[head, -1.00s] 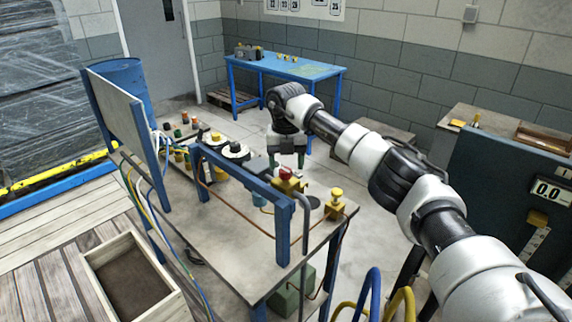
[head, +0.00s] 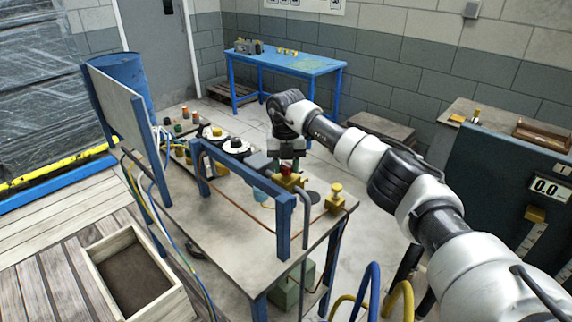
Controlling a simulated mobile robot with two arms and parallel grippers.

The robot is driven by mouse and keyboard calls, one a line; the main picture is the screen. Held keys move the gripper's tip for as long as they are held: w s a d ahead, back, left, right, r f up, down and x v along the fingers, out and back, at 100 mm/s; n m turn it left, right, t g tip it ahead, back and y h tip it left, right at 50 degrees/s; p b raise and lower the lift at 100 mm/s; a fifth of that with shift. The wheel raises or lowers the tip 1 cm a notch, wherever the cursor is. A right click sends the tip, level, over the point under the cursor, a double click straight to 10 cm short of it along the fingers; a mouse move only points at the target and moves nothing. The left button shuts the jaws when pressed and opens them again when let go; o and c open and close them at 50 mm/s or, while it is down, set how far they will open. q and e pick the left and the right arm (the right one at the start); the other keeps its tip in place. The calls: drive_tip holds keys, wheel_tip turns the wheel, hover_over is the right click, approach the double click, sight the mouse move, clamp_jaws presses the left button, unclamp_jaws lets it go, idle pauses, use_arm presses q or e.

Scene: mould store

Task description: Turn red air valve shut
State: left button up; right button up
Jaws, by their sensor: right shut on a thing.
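The red air valve (head: 285,169) sits on a brass body (head: 289,181) at the right end of the blue frame (head: 240,175) on the bench. My right gripper (head: 285,163) points down over the valve. It is shut on the red valve, though its fingertips are small and partly hidden here. My left gripper is not in view.
The grey bench top (head: 228,240) carries two round black-and-white parts and, at its right edge, a brass fitting (head: 334,197). An upright board (head: 115,115) stands at its left. A wooden box (head: 135,275) is at lower left, and a dark gauge panel (head: 510,205) is at right.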

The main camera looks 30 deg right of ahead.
drive_tip(key=shift+r+m, duration=0.1)
drive_tip(key=shift+m, duration=0.3)
drive_tip(key=m, duration=0.3)
drive_tip(key=m+p, duration=0.1)
drive_tip(key=m, duration=0.4)
drive_tip(key=m+p, duration=0.1)
drive_tip(key=m, duration=0.4)
drive_tip(key=shift+m+p, duration=0.4)
drive_tip(key=shift+m, duration=1.7)
drive_tip(key=o, duration=0.9)
